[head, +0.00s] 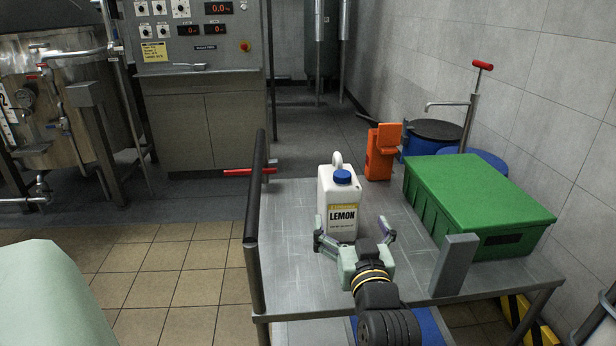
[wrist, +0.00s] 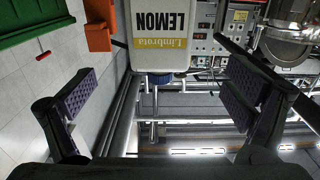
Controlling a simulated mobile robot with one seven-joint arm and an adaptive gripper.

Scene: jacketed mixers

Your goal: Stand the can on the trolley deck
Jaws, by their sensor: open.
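The can is a white jug (head: 340,200) with a blue cap, a loop handle and a yellow-and-white LEMON label. In the head view it is upright and appears to stand on the grey metal trolley deck (head: 290,270), near the push bar. My gripper (head: 352,236) is open and empty just in front of the can, its fingers spread to either side. In the wrist view, which is upside down, the can (wrist: 158,30) shows beyond and between the open fingers (wrist: 160,100), apart from them. Its base is out of that view.
A green lidded crate (head: 480,205) takes up the right of the deck. A grey upright block (head: 454,265) stands at the front right. An orange object (head: 380,152) and blue drums (head: 437,135) are behind. The deck's left front is clear beside the push bar (head: 255,200).

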